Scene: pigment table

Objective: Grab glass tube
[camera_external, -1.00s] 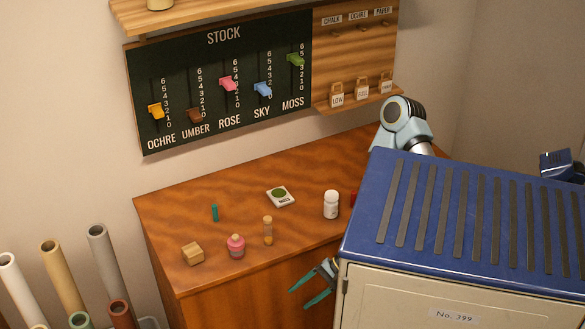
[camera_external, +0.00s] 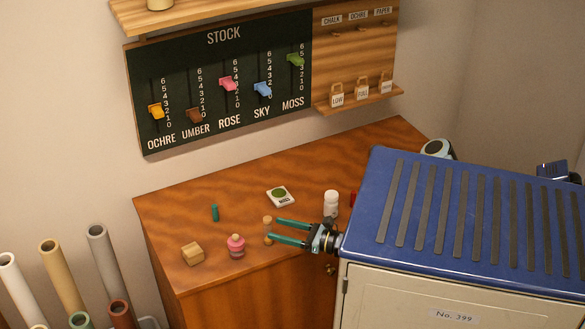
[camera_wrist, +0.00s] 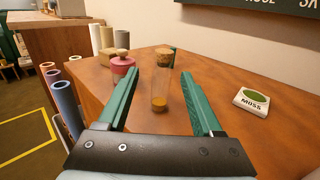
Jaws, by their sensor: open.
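The glass tube (camera_wrist: 160,88) is clear, with a cork on top and orange-brown pigment at the bottom. It stands upright on the table, a little beyond and between my fingertips in the wrist view. In the external view the tube (camera_external: 267,238) is at the left end of my fingers, and a finger partly covers it. My gripper (camera_wrist: 164,88) is open, its two green fingers spread on either side of the tube's line. In the external view my gripper (camera_external: 274,231) reaches in from the right, low over the table. I cannot tell if a finger touches the tube.
A pink bottle (camera_external: 236,246) stands left of the tube, and a wooden block (camera_external: 192,253) farther left. A teal stick (camera_external: 215,213) and a moss dish (camera_external: 280,196) are behind. A white bottle (camera_external: 331,204) stands close behind my gripper. The table's front edge is near.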

